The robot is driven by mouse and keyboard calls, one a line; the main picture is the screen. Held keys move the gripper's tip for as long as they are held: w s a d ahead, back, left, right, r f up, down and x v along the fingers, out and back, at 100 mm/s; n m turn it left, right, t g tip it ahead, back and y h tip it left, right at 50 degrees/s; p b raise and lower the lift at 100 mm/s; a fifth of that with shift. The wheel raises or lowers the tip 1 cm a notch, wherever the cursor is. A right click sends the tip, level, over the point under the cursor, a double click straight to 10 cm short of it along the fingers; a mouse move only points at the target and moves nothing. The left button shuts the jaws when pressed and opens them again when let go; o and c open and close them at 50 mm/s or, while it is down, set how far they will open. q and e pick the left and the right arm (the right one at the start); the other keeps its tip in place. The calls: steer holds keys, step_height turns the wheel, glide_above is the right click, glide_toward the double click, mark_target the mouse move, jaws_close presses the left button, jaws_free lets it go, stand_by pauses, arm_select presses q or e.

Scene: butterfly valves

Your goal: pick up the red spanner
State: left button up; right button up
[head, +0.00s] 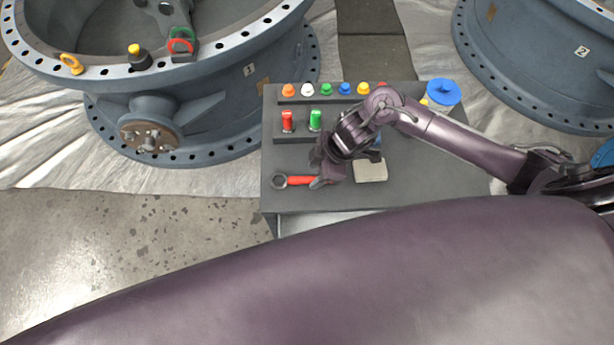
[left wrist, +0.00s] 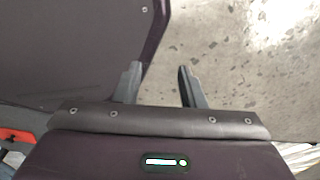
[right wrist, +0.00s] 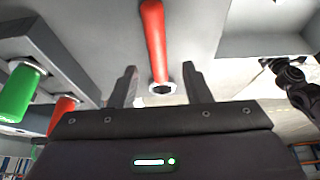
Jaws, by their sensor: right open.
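The red spanner (head: 299,181) lies on the dark grey bench top, with a dark ring end at its left. Its right part is hidden by my right gripper (head: 322,178) in the head view. In the right wrist view the spanner's red handle (right wrist: 154,42) runs away from the camera, and a ring end lies between the two parted fingers. My right gripper (right wrist: 161,80) is open, with nothing clamped; I cannot tell its height above the spanner. My left gripper (left wrist: 158,78) is open and empty in the left wrist view, and out of the head view.
Red (head: 287,121) and green (head: 315,120) handles stand on a block behind the spanner. A row of coloured knobs (head: 326,90) lines the bench's back. A beige block (head: 370,171) lies right of the gripper. Large valve bodies (head: 200,100) stand behind. The bench's front left is clear.

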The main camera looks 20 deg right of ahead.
mark_target(308, 178)
steer(key=x, duration=0.2)
steer(key=shift+w+a+f, duration=0.15)
steer(key=shift+w+f, duration=0.05)
steer(key=shift+f, duration=0.1)
steer(key=shift+a+f, duration=0.15)
steer(key=shift+f, duration=0.1)
arm_select(q)
steer(key=shift+w+d, duration=0.1)
steer(key=shift+w, duration=0.75)
steer(key=shift+s, duration=0.2)
arm_select(e)
steer(key=shift+f, duration=0.15)
arm_select(q)
steer(key=shift+s+d, duration=0.1)
steer(key=shift+s, duration=0.05)
arm_select(e)
jaws_close()
